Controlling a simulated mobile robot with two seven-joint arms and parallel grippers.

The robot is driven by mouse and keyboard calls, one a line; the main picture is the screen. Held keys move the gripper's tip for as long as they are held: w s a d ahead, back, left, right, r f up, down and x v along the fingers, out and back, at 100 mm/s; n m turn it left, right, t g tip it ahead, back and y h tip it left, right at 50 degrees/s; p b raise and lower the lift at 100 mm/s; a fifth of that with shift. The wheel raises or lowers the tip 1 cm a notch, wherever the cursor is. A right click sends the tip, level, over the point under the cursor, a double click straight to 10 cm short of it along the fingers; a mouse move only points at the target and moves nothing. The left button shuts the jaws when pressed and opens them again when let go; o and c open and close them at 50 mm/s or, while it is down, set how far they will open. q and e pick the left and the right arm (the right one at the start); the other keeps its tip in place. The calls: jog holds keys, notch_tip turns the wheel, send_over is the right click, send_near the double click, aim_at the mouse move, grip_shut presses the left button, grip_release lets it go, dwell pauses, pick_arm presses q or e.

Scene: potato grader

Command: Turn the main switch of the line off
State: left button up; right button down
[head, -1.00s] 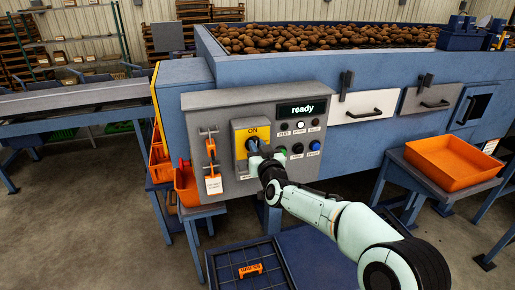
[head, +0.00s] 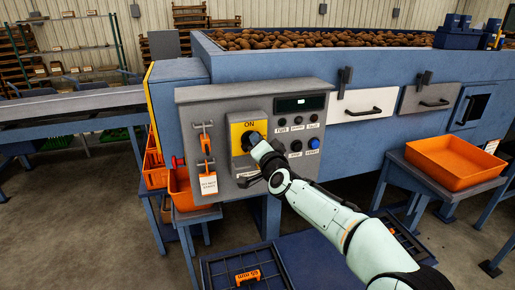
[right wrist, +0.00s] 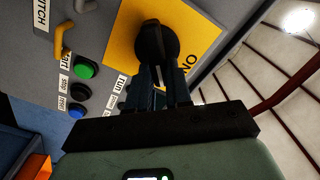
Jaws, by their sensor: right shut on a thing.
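The main switch is a black rotary knob on a yellow plate (head: 239,130) marked ON, on the grey control panel (head: 221,107). In the right wrist view the black knob (right wrist: 155,38) shows against the yellow plate, with the word ON beside it. My right gripper (right wrist: 165,88) is shut on the knob, one finger on each side. In the head view my right gripper (head: 254,141) hides most of the knob. The panel's display (head: 299,104) is dark except for a small pale mark. My left gripper is not in view.
An orange padlock-like part (head: 206,146) and a white tag (head: 208,183) hang left of the switch. Push buttons, one blue (head: 314,142), sit right of it; a green button (right wrist: 85,70) shows in the wrist view. An orange tray (head: 455,163) stands at the right.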

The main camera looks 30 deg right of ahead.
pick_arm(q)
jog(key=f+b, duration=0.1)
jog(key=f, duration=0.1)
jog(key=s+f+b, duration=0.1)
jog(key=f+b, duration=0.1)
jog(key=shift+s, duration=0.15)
pick_arm(e)
jog(key=m, duration=0.5)
jog(key=f+m, duration=0.1)
jog(key=m, duration=0.1)
jog(key=shift+d+m, duration=0.25)
jog(key=shift+m, duration=0.15)
jog(key=c, duration=1)
grip_release()
jog(key=shift+c, duration=0.2)
pick_arm(q)
jog(key=shift+b, duration=0.3)
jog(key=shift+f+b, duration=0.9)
jog(key=shift+b, duration=0.1)
pick_arm(e)
jog(key=v, duration=1.3)
jog(key=shift+s+a, duration=0.15)
jog(key=shift+s, duration=0.05)
